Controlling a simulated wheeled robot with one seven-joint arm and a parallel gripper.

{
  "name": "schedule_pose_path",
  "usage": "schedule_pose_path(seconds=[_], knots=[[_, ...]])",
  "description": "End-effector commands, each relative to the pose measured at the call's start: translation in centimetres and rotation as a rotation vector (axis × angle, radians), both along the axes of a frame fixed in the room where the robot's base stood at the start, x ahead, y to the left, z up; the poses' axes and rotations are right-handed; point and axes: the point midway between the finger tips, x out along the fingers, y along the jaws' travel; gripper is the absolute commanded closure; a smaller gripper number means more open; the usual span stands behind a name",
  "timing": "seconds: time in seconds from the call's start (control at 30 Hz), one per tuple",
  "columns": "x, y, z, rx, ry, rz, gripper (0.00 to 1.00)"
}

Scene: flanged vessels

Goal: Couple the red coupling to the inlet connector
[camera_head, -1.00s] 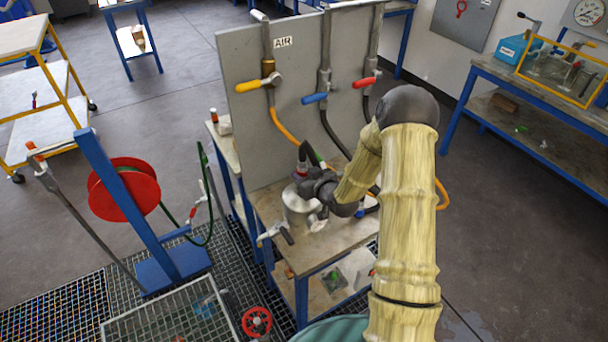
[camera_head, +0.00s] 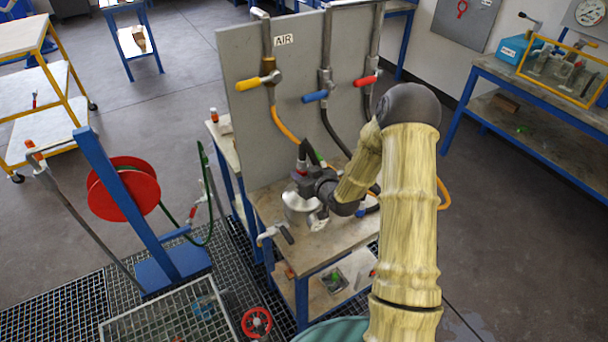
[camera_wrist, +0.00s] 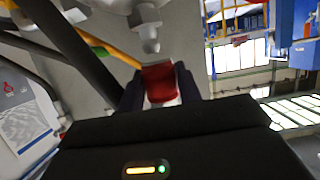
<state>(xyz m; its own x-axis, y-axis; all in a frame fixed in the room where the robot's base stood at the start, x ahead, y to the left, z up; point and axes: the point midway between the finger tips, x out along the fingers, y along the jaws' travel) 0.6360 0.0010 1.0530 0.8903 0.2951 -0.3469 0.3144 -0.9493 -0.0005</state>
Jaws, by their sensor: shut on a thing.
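The red coupling (camera_wrist: 161,83) is between the two dark fingers of my gripper (camera_wrist: 160,88) in the wrist view. My gripper is shut on it. A grey metal fitting with a narrow nose (camera_wrist: 148,32), which looks like the inlet connector, is just beyond the coupling. Its tip points towards the coupling, with what looks like a small gap between them. In the head view my gripper (camera_head: 308,182) is above the grey vessel (camera_head: 298,207) on the bench. A bit of the red coupling (camera_head: 300,173) shows there. My gripper hides most of the connector area.
A grey panel (camera_head: 240,120) labelled AIR stands behind the vessel, with yellow, blue and red valve handles. Dark and orange hoses (camera_head: 287,130) hang from it close to my gripper. The bench top (camera_head: 335,240) is mostly clear in front. A red hose reel (camera_head: 125,190) stands at the left.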

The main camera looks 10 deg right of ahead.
Motion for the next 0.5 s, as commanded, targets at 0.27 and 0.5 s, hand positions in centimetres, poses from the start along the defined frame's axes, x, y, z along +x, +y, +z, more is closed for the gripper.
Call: schedule_pose_path(seconds=[0.27, 0.5], knots=[[0.02, 0.0, 0.02, -0.001, -0.001, 0.0, 1.0], [0.02, -0.02, -0.58, -0.001, -0.001, 0.0, 1.0]])
